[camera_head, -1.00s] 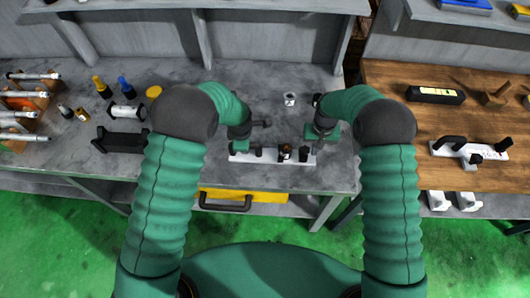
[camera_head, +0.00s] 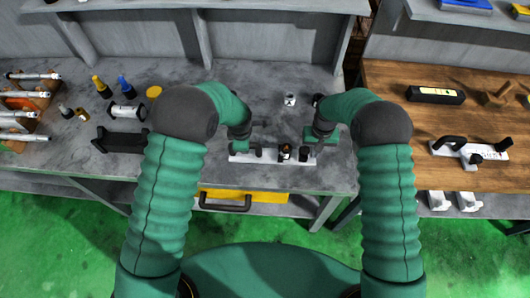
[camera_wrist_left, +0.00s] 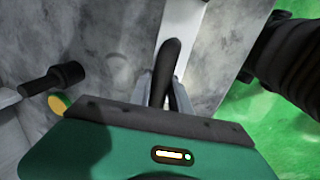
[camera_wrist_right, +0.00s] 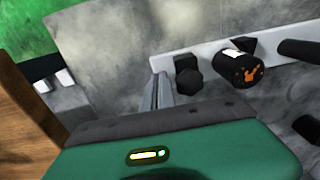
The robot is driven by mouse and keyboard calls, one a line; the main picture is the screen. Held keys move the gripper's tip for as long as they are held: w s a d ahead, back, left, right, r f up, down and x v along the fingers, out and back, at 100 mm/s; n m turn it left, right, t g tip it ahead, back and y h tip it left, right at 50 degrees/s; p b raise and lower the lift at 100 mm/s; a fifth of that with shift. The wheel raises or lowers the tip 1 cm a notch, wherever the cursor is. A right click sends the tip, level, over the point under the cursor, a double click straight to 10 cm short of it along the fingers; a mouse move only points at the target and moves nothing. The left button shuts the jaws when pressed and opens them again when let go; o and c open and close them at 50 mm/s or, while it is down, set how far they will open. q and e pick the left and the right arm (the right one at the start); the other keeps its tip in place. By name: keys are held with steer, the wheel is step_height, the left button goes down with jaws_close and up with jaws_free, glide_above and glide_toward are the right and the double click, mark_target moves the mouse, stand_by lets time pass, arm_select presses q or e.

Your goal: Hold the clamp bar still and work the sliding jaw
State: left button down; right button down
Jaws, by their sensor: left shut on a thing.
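The pale clamp bar (camera_head: 271,158) lies across the front of the grey bench. It carries black fittings, among them a black cylinder with an orange mark (camera_wrist_right: 238,69) and a black knob (camera_wrist_right: 187,77) towards its right end. Which part is the sliding jaw is not clear. My left gripper (camera_wrist_left: 162,88) is shut on a black handle (camera_wrist_left: 171,62) at the bar's left part. My right gripper (camera_wrist_right: 162,88) has its fingers together with nothing visible between them, close to the bar's end beside the knob. In the head view the right gripper (camera_head: 320,136) is above the bar's right end, its fingertips hidden.
A small white part (camera_head: 290,99) stands behind the bar. A black block (camera_head: 120,140), bottles and a rack of tools fill the bench's left side. A wooden table (camera_head: 462,115) on the right holds another clamp (camera_head: 468,152). A yellow case (camera_head: 270,196) sits below the bench.

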mark_target(301, 149)
arm_select(q)
steer(key=shift+s+f, duration=0.1)
arm_select(e)
steer(key=shift+f, duration=0.4)
steer(key=shift+r, duration=1.75)
arm_select(q)
steer(key=shift+d, duration=0.2)
arm_select(e)
steer(key=shift+s+a, duration=0.1)
steer(key=shift+a, duration=2.5)
steer(key=shift+r, duration=1.75)
arm_select(q)
steer(key=shift+a, duration=0.2)
arm_select(e)
steer(key=shift+d+r, duration=0.3)
steer(key=shift+r, duration=0.6)
steer(key=shift+d+r, duration=0.3)
steer(key=shift+r, duration=0.55)
arm_select(q)
steer(key=c, duration=1.1)
jaws_free()
